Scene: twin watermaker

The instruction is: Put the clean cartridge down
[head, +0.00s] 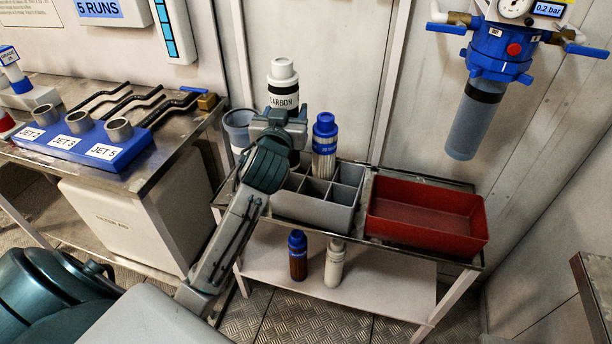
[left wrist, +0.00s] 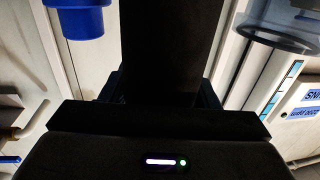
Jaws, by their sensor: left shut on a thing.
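A white cartridge (head: 283,72) with a dark band lettered CARBON stands upright in my left gripper (head: 280,115), which is shut on it. The gripper is above the back left of the grey divided crate (head: 314,213); its arm hides part of the crate. A blue-capped silver cartridge (head: 325,145) stands upright in the crate, just right of the gripper. In the left wrist view, a dark shape fills the middle and a blue cap (left wrist: 76,22) shows at top left. My right gripper is not in view.
A grey-blue cup (head: 238,128) is close left of the gripper. A red tray (head: 426,213), seemingly empty, sits right of the crate. A blue filter housing (head: 490,75) hangs on the wall at right.

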